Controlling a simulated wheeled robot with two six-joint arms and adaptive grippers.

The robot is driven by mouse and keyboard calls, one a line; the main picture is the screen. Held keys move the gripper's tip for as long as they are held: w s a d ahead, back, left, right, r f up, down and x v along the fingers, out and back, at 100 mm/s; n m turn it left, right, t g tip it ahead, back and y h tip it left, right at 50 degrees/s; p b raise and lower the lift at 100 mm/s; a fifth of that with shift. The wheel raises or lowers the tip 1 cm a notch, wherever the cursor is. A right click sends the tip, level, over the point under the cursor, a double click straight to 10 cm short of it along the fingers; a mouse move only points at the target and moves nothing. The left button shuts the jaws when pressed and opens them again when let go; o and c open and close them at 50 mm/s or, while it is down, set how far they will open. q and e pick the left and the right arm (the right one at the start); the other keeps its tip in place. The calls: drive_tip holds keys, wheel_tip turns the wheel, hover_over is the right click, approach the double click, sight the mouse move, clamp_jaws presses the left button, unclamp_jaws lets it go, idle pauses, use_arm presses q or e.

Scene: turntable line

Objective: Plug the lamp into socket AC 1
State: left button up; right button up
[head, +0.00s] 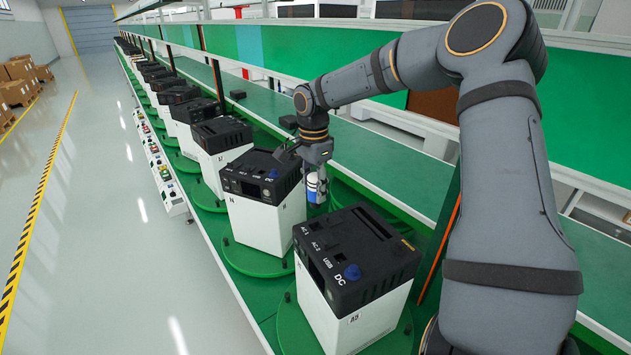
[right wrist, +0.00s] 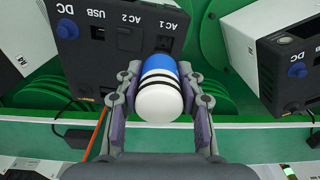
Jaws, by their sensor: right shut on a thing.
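My right gripper (head: 316,172) is shut on the lamp (head: 317,190), a small white and blue cylinder with dark bands. It points down between two power boxes in the head view. In the right wrist view, the gripper's fingers (right wrist: 160,98) flank the lamp (right wrist: 160,92), whose white rounded end faces the camera. The near black-topped box (head: 352,262) has labels AC 1, AC 2, USB and DC. Socket AC 1 (right wrist: 165,43) shows just beyond the lamp's blue end, which hides where that end meets or clears the box. My left gripper is not in view.
More boxes on green turntables run along the line, the closest (head: 262,180) just behind the lamp. A blue knob (head: 352,272) stands by DC. A green shelf (head: 390,160) runs along the right. The floor (head: 110,200) at left is clear.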

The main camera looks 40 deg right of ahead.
sight(315, 208)
drive_tip(key=shift+s+a+f, duration=0.1)
drive_tip(key=shift+f, duration=0.4)
drive_tip(key=f, duration=0.2)
drive_tip(key=w+d+f, duration=0.1)
drive_tip(key=shift+d, duration=0.1)
drive_tip(key=f, duration=0.1)
drive_tip(key=f+b, duration=0.1)
drive_tip(key=f, duration=0.1)
drive_tip(key=shift+w+d, duration=0.1)
drive_tip(key=shift+d, duration=0.1)
drive_tip(key=shift+a, duration=0.2)
drive_tip(key=shift+s+a, duration=0.15)
drive_tip(key=shift+s, duration=0.1)
drive_tip(key=shift+f, duration=0.15)
drive_tip(key=shift+w+d+f, duration=0.1)
drive_tip(key=shift+w+d, duration=0.05)
drive_tip(key=shift+d, duration=0.1)
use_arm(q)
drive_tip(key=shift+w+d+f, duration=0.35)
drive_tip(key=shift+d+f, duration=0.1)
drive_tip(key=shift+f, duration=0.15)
use_arm(e)
drive_tip(key=shift+a, duration=0.25)
